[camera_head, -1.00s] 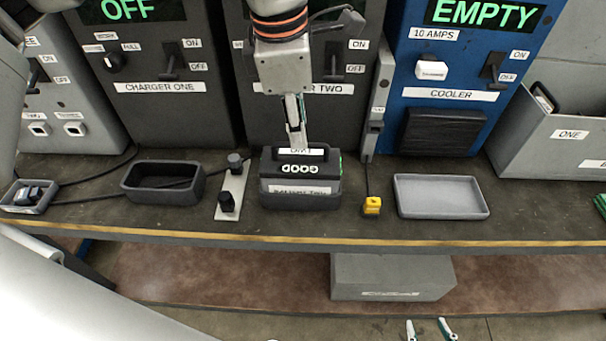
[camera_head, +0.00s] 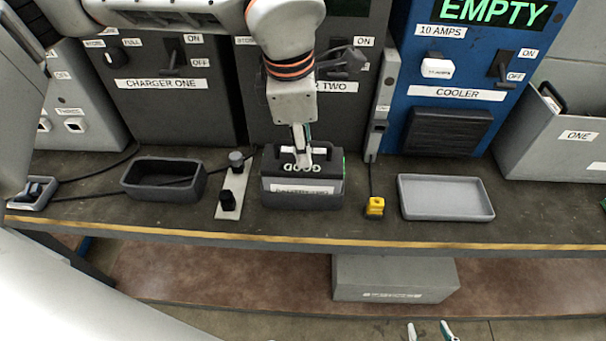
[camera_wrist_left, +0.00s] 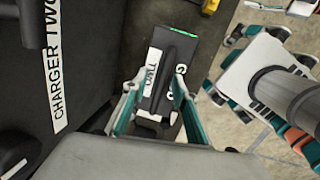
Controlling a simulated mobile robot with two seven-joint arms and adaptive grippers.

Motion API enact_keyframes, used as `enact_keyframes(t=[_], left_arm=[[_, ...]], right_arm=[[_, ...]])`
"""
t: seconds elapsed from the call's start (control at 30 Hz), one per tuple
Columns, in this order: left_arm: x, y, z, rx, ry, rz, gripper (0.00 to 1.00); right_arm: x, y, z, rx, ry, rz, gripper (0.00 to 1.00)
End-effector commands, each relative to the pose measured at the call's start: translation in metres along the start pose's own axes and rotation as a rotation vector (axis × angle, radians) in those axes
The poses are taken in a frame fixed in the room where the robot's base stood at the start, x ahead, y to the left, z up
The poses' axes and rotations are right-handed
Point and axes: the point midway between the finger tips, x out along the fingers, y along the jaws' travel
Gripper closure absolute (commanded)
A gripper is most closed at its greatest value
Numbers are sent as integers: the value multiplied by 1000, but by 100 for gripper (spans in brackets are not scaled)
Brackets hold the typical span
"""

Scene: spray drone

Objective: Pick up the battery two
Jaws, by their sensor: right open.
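The battery (camera_head: 302,188) is a dark block with a top handle, a "GOOD" display, a white label and a green strip. It sits upright on the bench in front of charger two, and also shows in the left wrist view (camera_wrist_left: 178,48). My left gripper (camera_head: 301,160) points down at its handle. In the left wrist view its teal-lined fingers (camera_wrist_left: 153,88) are spread on either side of the handle; contact is not clear. My right gripper (camera_head: 430,333) is open and empty at the bottom edge, away from the bench; it also shows in the left wrist view.
An empty dark tray (camera_head: 165,192), a metal plate with black knobs (camera_head: 232,190), a yellow connector (camera_head: 375,207) and an empty grey tray (camera_head: 446,213) flank the battery. Charger one (camera_head: 165,110) and the blue cooler (camera_head: 445,115) stand behind. A grey box (camera_head: 395,292) is below.

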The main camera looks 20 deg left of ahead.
Motion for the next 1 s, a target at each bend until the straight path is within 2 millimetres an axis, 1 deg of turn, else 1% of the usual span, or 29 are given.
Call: enact_keyframes(t=[0.17, 0.27, 0.3, 0.83, 1.0], left_arm=[[3, 0, 0, 0, 0, 0, 72], [2, 0, 0, 0, 0, 0, 96], [2, 0, 0, 0, 0, 0, 100], [-2, 2, 1, -4, -5, 5, 100], [-16, 4, 3, -6, -7, 10, 100]], right_arm=[[0, 0, 0, 1, 1, 1, 56], [0, 0, 0, 1, 1, 1, 56], [0, 0, 0, 1, 1, 1, 56], [0, 0, 1, 1, -1, 0, 56], [-3, 2, -8, 1, 8, 3, 56]])
